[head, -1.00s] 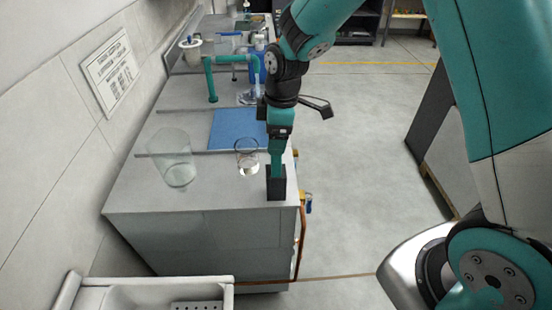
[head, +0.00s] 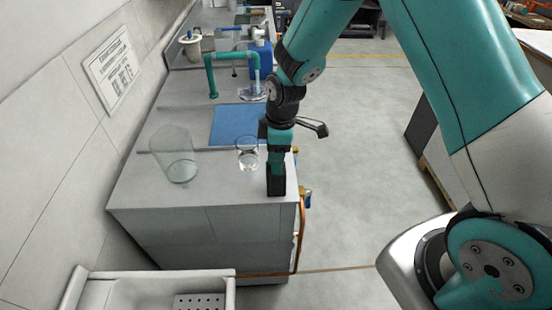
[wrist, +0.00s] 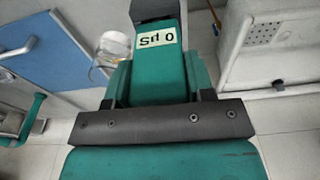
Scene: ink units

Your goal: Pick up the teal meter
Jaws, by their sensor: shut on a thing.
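The teal meter (wrist: 157,72) shows in the wrist view with a pale label reading "0 PSI" upside down and a dark far end (wrist: 156,10). In the head view the dark block of the meter (head: 276,181) stands upright at the counter's front right corner. My gripper (head: 279,152) points straight down and is shut on the teal upper part. In the wrist view a teal finger of my gripper (wrist: 160,85) shows on each side of it. The gripped faces are hidden.
A glass beaker (head: 247,158) stands close left of the meter, with a larger clear vessel (head: 174,160) farther left. A blue mat (head: 236,122) and teal pipe (head: 230,56) lie behind. The counter (head: 220,188) drops off at the front and right. A white sink (head: 150,290) is below.

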